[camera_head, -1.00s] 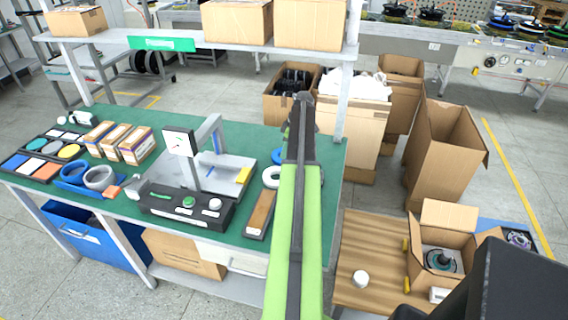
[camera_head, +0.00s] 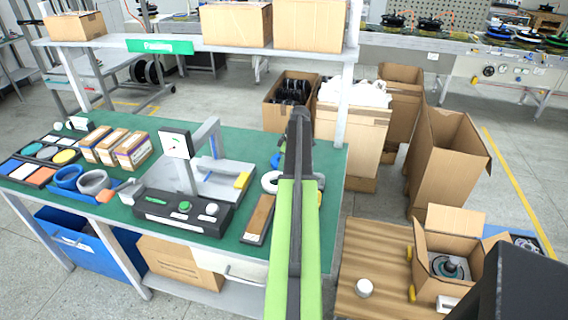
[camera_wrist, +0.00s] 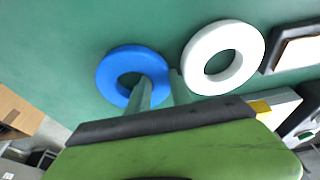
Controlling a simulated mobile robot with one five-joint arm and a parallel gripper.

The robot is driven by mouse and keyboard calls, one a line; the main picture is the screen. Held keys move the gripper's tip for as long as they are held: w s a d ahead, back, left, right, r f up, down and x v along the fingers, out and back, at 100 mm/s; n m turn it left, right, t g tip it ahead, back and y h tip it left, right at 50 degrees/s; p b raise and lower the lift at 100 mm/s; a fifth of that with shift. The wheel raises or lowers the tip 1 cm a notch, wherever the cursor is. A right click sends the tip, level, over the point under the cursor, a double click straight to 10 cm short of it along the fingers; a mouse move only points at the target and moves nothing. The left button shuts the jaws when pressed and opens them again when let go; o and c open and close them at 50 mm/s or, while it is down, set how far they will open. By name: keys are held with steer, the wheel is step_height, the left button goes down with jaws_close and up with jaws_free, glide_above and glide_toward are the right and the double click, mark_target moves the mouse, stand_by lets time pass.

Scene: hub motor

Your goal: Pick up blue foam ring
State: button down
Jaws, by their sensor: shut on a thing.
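The blue foam ring (camera_wrist: 112,72) lies on the green tabletop in the wrist view. My gripper (camera_wrist: 160,82) is shut on the right side of its band, with one finger in the hole and the other outside, between it and the white ring (camera_wrist: 257,48). In the head view a bit of the blue ring (camera_head: 276,160) shows left of my arm, which hides the rest. I cannot see a gap under the ring.
The white ring is close to the right of my gripper. A scale (camera_head: 182,211) and a brown-topped block (camera_head: 258,218) stand left of my arm in the head view. A shelf post (camera_head: 343,110) rises behind. Open boxes (camera_head: 447,165) stand on the floor to the right.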

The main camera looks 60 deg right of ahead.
steer(key=shift+r, duration=0.1)
steer(key=shift+r+p, duration=0.6)
steer(key=shift+p, duration=0.05)
steer(key=p+v, duration=0.3)
steer(key=p, duration=0.1)
steer(key=shift+w+a+r, duration=0.15)
steer(key=shift+w+r, duration=0.15)
steer(key=shift+r, duration=0.2)
steer(key=s+d+r+p, duration=0.1)
steer(key=s+r+p, duration=0.4)
steer(key=s, duration=0.6)
steer(key=shift+s+d+r+p, duration=0.15)
steer(key=shift+d+r+p, duration=0.15)
steer(key=shift+r+p, duration=0.05)
